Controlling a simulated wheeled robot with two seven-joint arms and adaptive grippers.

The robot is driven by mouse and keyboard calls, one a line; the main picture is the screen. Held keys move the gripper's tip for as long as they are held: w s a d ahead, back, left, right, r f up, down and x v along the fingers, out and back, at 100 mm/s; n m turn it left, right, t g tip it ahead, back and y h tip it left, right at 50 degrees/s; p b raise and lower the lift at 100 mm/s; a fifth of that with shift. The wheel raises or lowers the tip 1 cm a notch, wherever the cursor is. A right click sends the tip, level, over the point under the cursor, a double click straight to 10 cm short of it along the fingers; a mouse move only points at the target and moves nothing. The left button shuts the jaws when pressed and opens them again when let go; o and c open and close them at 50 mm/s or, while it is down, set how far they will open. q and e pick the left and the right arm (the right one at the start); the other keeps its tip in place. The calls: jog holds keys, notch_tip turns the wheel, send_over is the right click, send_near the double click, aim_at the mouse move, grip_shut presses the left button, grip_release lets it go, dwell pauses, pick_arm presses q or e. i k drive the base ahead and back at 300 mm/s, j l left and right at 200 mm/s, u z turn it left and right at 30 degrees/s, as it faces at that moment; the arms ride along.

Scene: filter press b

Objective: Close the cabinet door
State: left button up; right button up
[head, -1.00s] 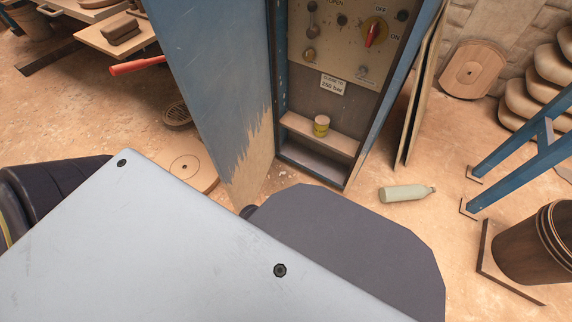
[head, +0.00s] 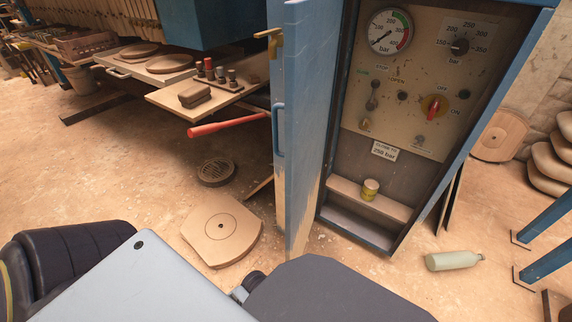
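The blue cabinet (head: 340,232) stands right of centre with its inside showing: a pressure gauge, a dial, a red switch and a shelf. Its blue door (head: 307,110) stands open, hinged on the cabinet's left side and seen at a steep angle. A blue handle (head: 278,130) and a brass latch (head: 270,42) are on the door's left, outer side. Neither of my grippers is in view. A dark part of my body shows at the lower left, well apart from the door.
A small yellow tin (head: 370,190) sits on the cabinet shelf. A pale green bottle (head: 453,261) lies on the floor at right. A round-cornered plate (head: 221,228) and a drain grate (head: 216,172) lie left of the door. A red bar (head: 228,126) juts out near the bench.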

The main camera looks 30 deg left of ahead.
aim_at(312, 27)
jog(key=k+j, duration=0.1)
jog(key=j, duration=0.95)
jog(key=k+j, duration=0.15)
jog(key=j, duration=0.35)
